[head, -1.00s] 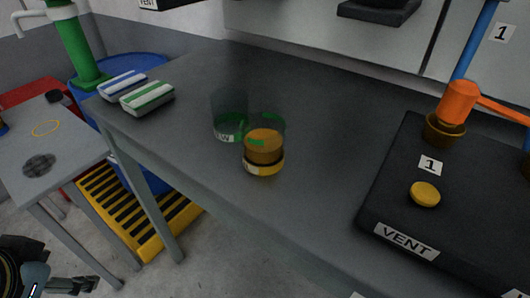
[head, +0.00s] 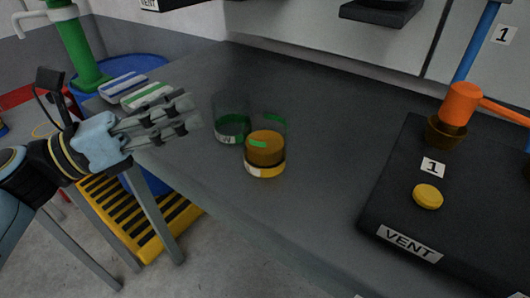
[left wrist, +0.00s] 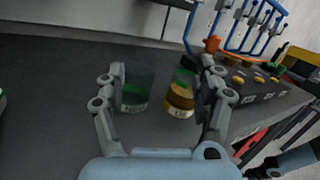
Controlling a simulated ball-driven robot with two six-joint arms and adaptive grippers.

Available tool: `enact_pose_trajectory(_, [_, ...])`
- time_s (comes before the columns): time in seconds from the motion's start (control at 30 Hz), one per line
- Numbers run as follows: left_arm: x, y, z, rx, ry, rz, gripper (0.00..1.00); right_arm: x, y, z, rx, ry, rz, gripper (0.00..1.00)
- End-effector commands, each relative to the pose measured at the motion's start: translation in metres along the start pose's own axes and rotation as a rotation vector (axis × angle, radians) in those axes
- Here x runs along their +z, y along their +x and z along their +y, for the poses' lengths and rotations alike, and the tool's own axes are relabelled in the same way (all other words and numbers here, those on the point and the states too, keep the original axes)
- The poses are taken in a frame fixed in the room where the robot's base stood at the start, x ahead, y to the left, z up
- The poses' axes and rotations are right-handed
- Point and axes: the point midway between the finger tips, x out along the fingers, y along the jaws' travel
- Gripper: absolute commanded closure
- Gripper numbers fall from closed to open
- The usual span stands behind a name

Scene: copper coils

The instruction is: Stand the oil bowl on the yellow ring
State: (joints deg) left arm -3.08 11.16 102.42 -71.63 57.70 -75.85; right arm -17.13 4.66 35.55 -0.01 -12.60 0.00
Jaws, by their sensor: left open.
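The oil bowl (head: 265,149) is a clear glass with amber contents and a yellow band with a white label. It stands upright on the grey bench, and it also shows in the left wrist view (left wrist: 180,98). The yellow ring (head: 42,130) lies on the low table at left, partly hidden behind my left arm. My left gripper (head: 192,113) is open and empty, left of the bowl and apart from it. In the left wrist view the bowl appears between its fingers, further off. Part of what seems my right gripper (left wrist: 264,172) shows at the lower right there, its jaws unclear.
A second clear glass with a green base (head: 231,128) stands close beside the oil bowl, to its left. Two striped blocks (head: 146,95) lie at the bench's left end. A black VENT panel (head: 400,200) with a yellow button is at right. The bench front is clear.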

Motion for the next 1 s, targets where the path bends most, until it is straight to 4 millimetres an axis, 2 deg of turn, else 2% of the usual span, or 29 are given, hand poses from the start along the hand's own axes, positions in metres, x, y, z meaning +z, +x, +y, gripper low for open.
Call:
enact_pose_trajectory(0.1, [-0.028, -0.002, -0.017, -0.156, 0.13, 0.124, 0.3, 0.001, 0.0, 0.0, 0.0, 0.0, -0.001, 0.18])
enact_pose_trajectory(0.2, [-0.042, -0.005, -0.025, -0.231, 0.182, 0.177, 0.3, 0.001, 0.0, 0.0, 0.0, 0.0, -0.001, 0.18])
enact_pose_trajectory(0.27, [-0.046, -0.001, -0.028, -0.252, 0.195, 0.188, 0.3, 0.001, -0.001, 0.0, 0.0, 0.0, -0.001, 0.18])
enact_pose_trajectory(0.5, [-0.054, 0.036, -0.039, -0.259, 0.198, 0.19, 0.3, 0.0, -0.006, 0.0, 0.0, 0.0, 0.0, 0.18])
enact_pose_trajectory(0.67, [-0.058, 0.048, -0.042, -0.259, 0.198, 0.193, 0.3, -0.001, -0.007, 0.0, 0.0, 0.0, 0.001, 0.18])
enact_pose_trajectory(1.0, [-0.067, 0.091, -0.053, -0.257, 0.196, 0.192, 0.3, -0.002, -0.013, -0.001, -0.002, 0.001, 0.003, 0.18])
